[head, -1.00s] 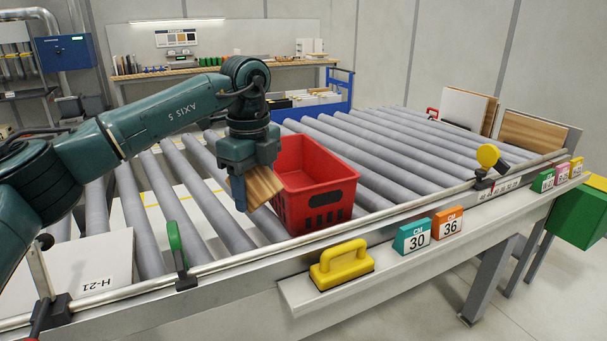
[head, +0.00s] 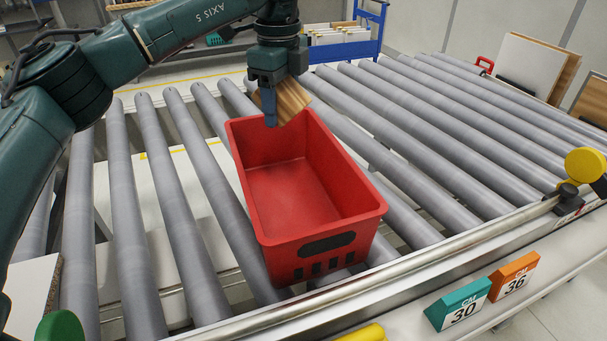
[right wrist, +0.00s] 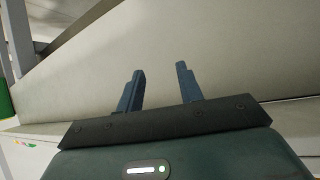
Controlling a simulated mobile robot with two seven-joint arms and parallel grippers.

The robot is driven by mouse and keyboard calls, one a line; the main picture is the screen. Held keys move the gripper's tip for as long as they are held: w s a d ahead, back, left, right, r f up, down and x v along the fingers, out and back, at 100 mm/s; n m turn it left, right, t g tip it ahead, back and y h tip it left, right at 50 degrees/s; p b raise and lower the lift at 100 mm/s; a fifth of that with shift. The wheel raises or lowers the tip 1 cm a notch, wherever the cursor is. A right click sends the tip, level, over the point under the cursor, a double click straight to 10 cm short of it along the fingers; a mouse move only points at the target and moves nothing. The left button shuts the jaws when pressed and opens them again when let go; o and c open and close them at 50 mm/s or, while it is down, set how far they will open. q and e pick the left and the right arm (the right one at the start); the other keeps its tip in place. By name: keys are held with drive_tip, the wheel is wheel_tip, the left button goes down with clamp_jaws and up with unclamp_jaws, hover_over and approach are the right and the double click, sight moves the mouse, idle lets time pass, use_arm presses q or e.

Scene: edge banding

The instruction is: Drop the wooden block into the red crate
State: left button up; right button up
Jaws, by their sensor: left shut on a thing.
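The red crate (head: 300,190) stands on the grey rollers in the middle of the head view, and its visible inside is empty. My left gripper (head: 270,112) is shut on the wooden block (head: 291,99), a striped brown piece held tilted. In the picture the block overlaps the crate's far rim; I cannot tell its exact height above it. My right gripper (right wrist: 161,88) shows in the right wrist view with its two fingers apart and nothing between them.
The roller conveyor (head: 180,190) has bare rollers on both sides of the crate. A yellow round knob (head: 585,165) stands at the right. White boards (head: 530,62) lean at the back right.

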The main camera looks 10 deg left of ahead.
use_arm(q)
drive_tip(key=shift+w, duration=0.1)
drive_tip(key=shift+f+b, duration=0.55)
drive_tip(key=shift+f, duration=0.05)
wheel_tip(320, 180, down, 5)
drive_tip(key=b, duration=0.3)
drive_tip(key=shift+r, duration=0.15)
use_arm(e)
drive_tip(key=shift+a+f+t+y, duration=0.3)
drive_tip(key=shift+a+f+y, duration=0.2)
drive_tip(key=shift+a+f, duration=0.25)
drive_tip(key=shift+r, duration=0.1)
use_arm(q)
drive_tip(key=o, duration=1.1)
use_arm(e)
drive_tip(key=shift+w+d, duration=0.1)
drive_tip(key=shift+w, duration=0.1)
use_arm(q)
drive_tip(key=shift+r, duration=0.15)
